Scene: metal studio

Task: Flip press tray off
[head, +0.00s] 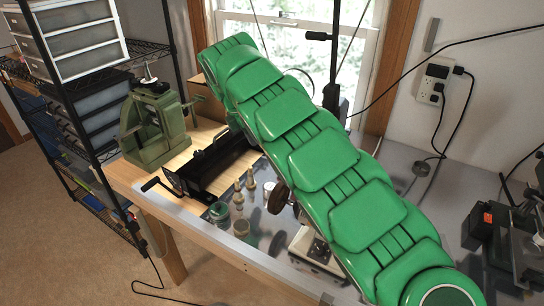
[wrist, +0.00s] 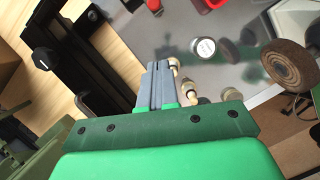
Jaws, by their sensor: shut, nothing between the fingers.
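A green press (head: 155,125) stands on the wooden bench at the left in the head view. I cannot tell which part is its tray. A green shape at the lower left of the wrist view (wrist: 50,145) may be part of it. My gripper (wrist: 158,68) shows in the wrist view, its two grey fingers together and empty, over the bench. In the head view my green arm crosses the middle and hides the gripper.
A long black device (head: 210,165) with a crank lies beside the press. Small bottles and a white-lidded jar (wrist: 204,48) stand near my fingers. A brown wheel (wrist: 290,65) is at the right. A black wire shelf (head: 75,130) with drawers flanks the bench.

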